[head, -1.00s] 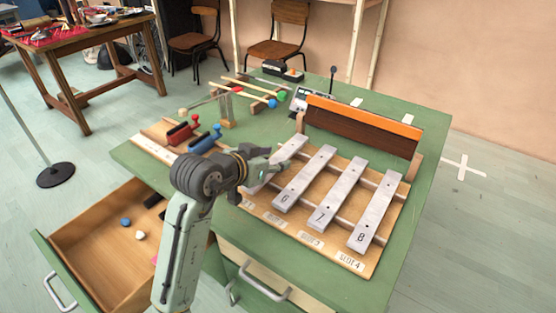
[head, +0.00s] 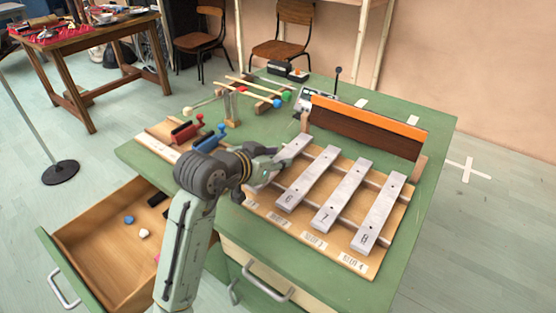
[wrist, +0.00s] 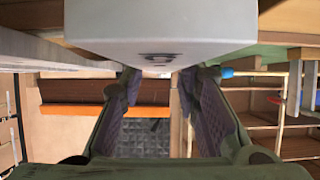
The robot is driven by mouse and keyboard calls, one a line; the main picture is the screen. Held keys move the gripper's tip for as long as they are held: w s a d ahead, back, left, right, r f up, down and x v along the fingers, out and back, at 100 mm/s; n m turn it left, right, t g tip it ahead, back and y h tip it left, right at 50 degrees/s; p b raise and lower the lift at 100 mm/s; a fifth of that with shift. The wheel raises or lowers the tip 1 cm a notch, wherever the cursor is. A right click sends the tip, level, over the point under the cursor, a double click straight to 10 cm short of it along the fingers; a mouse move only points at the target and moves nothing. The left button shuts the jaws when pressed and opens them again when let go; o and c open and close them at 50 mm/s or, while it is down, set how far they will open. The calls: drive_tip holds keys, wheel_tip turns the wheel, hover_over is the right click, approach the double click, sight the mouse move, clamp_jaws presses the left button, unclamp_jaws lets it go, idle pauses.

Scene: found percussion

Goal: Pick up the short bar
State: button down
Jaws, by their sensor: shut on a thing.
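Pale grey metal bars lie side by side across the wooden frame (head: 395,232) on the green desk. The bars marked 6 (head: 310,178), 7 (head: 342,195) and 8 (head: 380,212) show clearly in the head view. The leftmost bar (head: 292,147) is partly hidden by my gripper (head: 272,163), which is shut on it. In the wrist view a pale bar (wrist: 160,25) with a dark mark fills the top between and in front of my fingers (wrist: 160,88). I cannot tell whether it is clear of the frame, nor read its number.
An orange-topped wooden board (head: 365,125) stands behind the bars. Mallets (head: 255,90) and red and blue handled blocks (head: 190,132) lie to the left. An open drawer (head: 110,240) juts out at front left, holding small items. The desk's front right is clear.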

drive_tip(key=shift+r, duration=0.35)
wheel_tip(320, 180, up, 2)
drive_tip(key=shift+r, duration=0.1)
drive_tip(key=s+a+r+b, duration=0.1)
drive_tip(key=s+a, duration=0.1)
drive_tip(key=s, duration=0.5)
drive_tip(key=s+a+b, duration=0.2)
drive_tip(key=s+a, duration=0.1)
drive_tip(key=s, duration=0.5)
drive_tip(key=shift+a+r+b, duration=0.3)
drive_tip(key=shift+a+r, duration=0.05)
drive_tip(key=shift+r, duration=0.05)
drive_tip(key=shift+w, duration=0.15)
drive_tip(key=w+d+p, duration=0.1)
drive_tip(key=w+d, duration=0.1)
drive_tip(key=w, duration=0.2)
drive_tip(key=w+d+f+p, duration=0.1)
drive_tip(key=w, duration=0.4)
drive_tip(key=w+d+p, duration=0.1)
drive_tip(key=w+d, duration=0.1)
drive_tip(key=w, duration=0.3)
drive_tip(key=shift+w+d+f, duration=0.1)
drive_tip(key=shift+d+f, duration=0.05)
drive_tip(key=shift+d, duration=0.15)
drive_tip(key=shift+w+f+p, duration=0.25)
drive_tip(key=shift+f+p, duration=0.1)
drive_tip(key=shift+f, duration=0.8)
drive_tip(key=shift+d+f, duration=0.1)
drive_tip(key=shift+f, duration=0.4)
